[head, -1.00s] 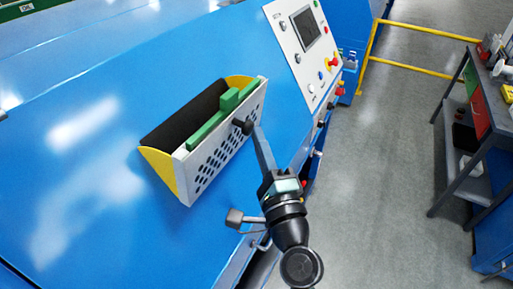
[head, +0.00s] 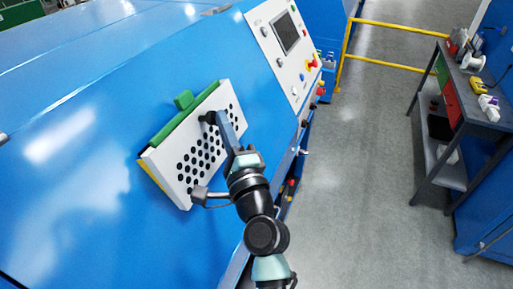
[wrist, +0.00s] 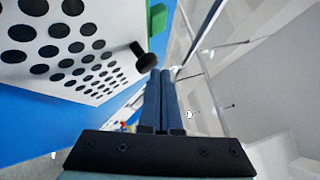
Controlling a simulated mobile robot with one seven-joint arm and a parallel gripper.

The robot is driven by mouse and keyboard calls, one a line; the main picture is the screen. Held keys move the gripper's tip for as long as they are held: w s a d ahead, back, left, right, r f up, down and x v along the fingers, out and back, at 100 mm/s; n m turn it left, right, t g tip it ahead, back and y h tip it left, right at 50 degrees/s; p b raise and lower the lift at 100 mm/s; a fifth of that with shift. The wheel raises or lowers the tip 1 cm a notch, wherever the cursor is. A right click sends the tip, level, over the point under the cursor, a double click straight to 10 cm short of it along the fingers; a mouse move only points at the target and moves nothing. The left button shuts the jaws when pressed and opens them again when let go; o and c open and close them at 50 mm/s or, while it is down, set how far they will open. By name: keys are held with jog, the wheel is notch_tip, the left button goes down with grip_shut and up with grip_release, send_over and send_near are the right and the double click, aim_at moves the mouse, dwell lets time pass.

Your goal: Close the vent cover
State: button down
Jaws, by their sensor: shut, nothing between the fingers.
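The vent cover (head: 190,155) is a white panel with rows of black holes and a green strip (head: 184,101) along its upper edge. It lies tilted in close to the blue machine's sloped face, with only a sliver of yellow side wall at its lower left. The opening behind it is hidden. A black knob (head: 208,117) is on the panel's upper right part and also shows in the wrist view (wrist: 147,60). My gripper (head: 220,114) is shut and empty, its fingertips right beside the knob. I cannot tell whether they touch.
The blue machine (head: 85,150) fills the left. Its control panel (head: 285,45) with buttons and a screen is to the upper right of the cover. Grey floor (head: 350,190) is clear on the right, with a yellow rail (head: 395,65) and a workbench (head: 480,110) beyond.

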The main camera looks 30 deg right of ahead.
jog(key=shift+w+a+r+p, duration=0.2)
jog(key=shift+w+a, duration=0.3)
jog(key=shift+w, duration=0.15)
jog(key=shift+w+a+r+p, duration=0.15)
jog(key=shift+w+a, duration=0.3)
jog(key=shift+w, duration=0.15)
